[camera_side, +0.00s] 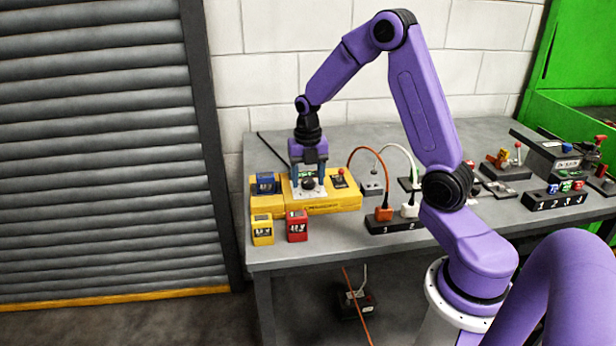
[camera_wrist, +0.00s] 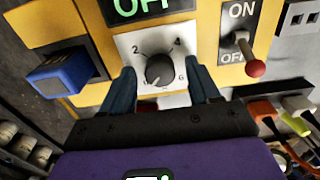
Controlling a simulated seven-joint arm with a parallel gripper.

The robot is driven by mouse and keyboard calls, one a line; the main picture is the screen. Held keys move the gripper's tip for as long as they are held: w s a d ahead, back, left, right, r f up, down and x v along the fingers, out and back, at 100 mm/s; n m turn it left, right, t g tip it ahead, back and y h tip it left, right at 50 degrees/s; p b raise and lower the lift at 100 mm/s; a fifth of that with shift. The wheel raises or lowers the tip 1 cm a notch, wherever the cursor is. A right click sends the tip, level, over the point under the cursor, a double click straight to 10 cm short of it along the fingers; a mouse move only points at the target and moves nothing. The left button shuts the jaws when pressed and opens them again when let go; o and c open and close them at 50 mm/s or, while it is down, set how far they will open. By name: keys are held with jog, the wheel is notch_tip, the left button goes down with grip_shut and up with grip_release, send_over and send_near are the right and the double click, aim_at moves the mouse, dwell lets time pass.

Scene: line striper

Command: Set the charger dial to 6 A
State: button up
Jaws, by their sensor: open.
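The yellow charger (camera_side: 335,204) sits on the left part of the bench. In the wrist view its dial (camera_wrist: 159,70) is a black knob on a white plate marked 2, 4 and 6. The knob's mark seems to point to the lower left; the exact setting is hard to read. My gripper (camera_wrist: 162,88) is open, pointing down, with one finger on each side of the knob and gaps visible. In the side view my gripper (camera_side: 308,178) is over the dial.
A toggle switch (camera_wrist: 245,48) right of the dial has its red-tipped lever toward OFF. A blue battery (camera_wrist: 62,72) sits in the charger's left side. Yellow (camera_side: 262,229) and red (camera_side: 297,226) batteries stand in front. Orange and white plugs fill a black strip (camera_side: 392,225) to the right.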

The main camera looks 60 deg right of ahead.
jog(key=shift+c, duration=0.2)
jog(key=c, duration=1)
